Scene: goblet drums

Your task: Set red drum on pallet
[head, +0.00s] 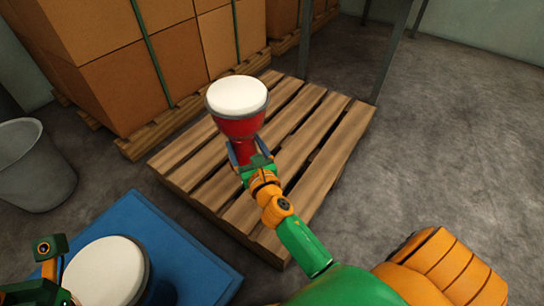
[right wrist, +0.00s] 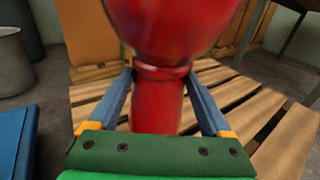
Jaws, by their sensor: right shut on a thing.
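The red drum (head: 238,124) has a white head and a goblet shape. It is upright over the wooden pallet (head: 335,135) in the head view; whether its foot touches the slats is hidden. My right gripper (head: 243,155) is shut on the drum's narrow stem. In the right wrist view the two fingers of my right gripper (right wrist: 160,98) lie on either side of the red drum's stem (right wrist: 158,105). My left gripper (head: 55,270) is at the lower left, beside a second white-headed drum (head: 105,272); its fingers are not clear.
A grey bin (head: 35,165) is at the left. Stacked cardboard boxes (head: 130,60) stand behind the pallet. Grey metal legs (head: 393,50) rise behind the pallet's far right corner. Floor at the right is clear.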

